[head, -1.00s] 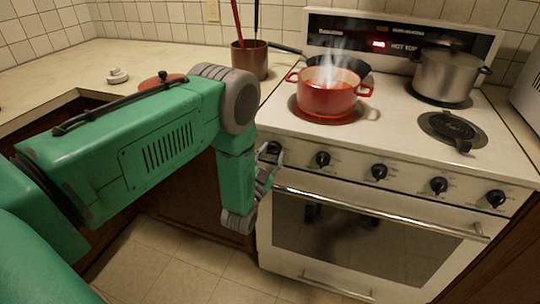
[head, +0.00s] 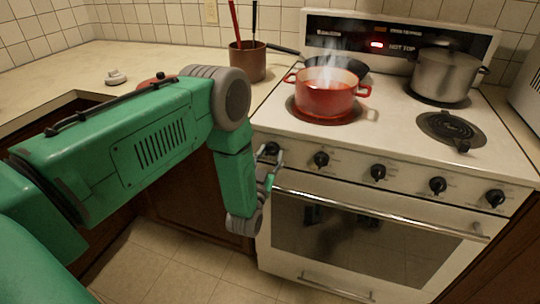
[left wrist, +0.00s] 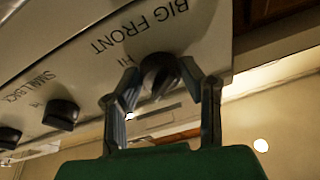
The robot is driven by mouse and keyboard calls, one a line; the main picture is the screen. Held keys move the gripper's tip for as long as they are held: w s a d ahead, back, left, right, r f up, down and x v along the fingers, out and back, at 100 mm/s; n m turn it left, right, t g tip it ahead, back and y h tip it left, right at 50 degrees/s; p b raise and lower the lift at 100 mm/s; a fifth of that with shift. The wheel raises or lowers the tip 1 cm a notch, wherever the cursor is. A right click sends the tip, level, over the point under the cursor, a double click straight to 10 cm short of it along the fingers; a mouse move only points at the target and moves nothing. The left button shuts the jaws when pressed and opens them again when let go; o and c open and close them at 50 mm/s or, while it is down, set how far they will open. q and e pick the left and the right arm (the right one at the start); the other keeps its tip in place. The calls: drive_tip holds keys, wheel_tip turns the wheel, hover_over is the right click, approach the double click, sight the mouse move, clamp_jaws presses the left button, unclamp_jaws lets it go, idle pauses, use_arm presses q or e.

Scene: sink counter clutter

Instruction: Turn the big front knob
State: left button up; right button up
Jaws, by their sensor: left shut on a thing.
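The big front knob (head: 271,149) is the leftmost black knob on the white stove's front panel. In the left wrist view the same knob (left wrist: 158,72) sits below an upside-down "BIG FRONT" label. My left gripper (head: 274,160) is at this knob, and in the left wrist view its two fingers (left wrist: 160,82) are on either side of it, shut on it. A "HI" mark shows beside the knob. The knob's exact angle is partly hidden by the fingers. My right gripper is not in view.
A steaming red pot (head: 325,100) stands on a glowing burner. Behind it is a dark pan (head: 355,66); a steel pot (head: 443,75) stands back right. Several other knobs line the panel, with the oven handle (head: 380,215) below. A copper pot (head: 247,61) stands on the counter.

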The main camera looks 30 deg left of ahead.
use_arm(q)
drive_tip(key=o, duration=1.1)
drive_tip(key=shift+w+d+r, duration=0.15)
drive_tip(key=shift+d+r, duration=0.05)
drive_tip(key=shift+r, duration=0.15)
drive_tip(key=shift+o, duration=0.2)
drive_tip(key=shift+f, duration=0.1)
drive_tip(key=shift+s+d+f, duration=0.1)
drive_tip(key=shift+s+f, duration=0.05)
drive_tip(key=shift+s, duration=0.15)
drive_tip(key=v, duration=1.1)
drive_tip(key=shift+s, duration=0.2)
drive_tip(key=shift+d+f, duration=0.1)
drive_tip(key=shift+f, duration=0.05)
